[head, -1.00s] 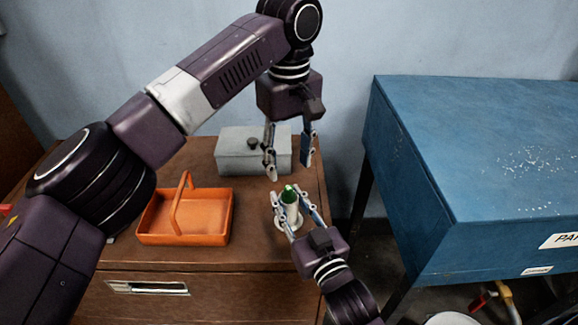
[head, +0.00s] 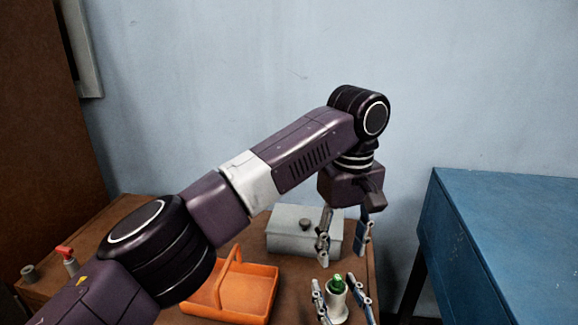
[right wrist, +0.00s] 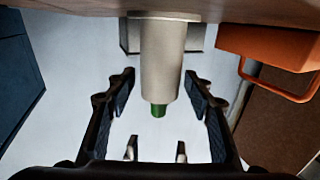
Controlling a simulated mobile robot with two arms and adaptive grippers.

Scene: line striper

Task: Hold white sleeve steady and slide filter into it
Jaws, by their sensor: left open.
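The white sleeve (head: 337,305) stands upright on the brown cabinet top, and it also shows in the right wrist view (right wrist: 163,60). A green piece (head: 338,281), apparently the filter's end, sticks out of the sleeve's top and shows in the right wrist view (right wrist: 158,110). How deep it sits is hidden. My right gripper (right wrist: 160,78) is open, with a finger on each side of the sleeve and gaps between. My left gripper (head: 342,253) is open and empty, pointing down above the sleeve. Its fingertips also show in the right wrist view (right wrist: 156,150).
An orange basket (head: 252,299) with a raised handle stands left of the sleeve. A grey lidded box (head: 285,238) is behind, near the wall. A blue bench (head: 510,240) stands right, across a gap. A red-topped item (head: 68,261) is at the far left.

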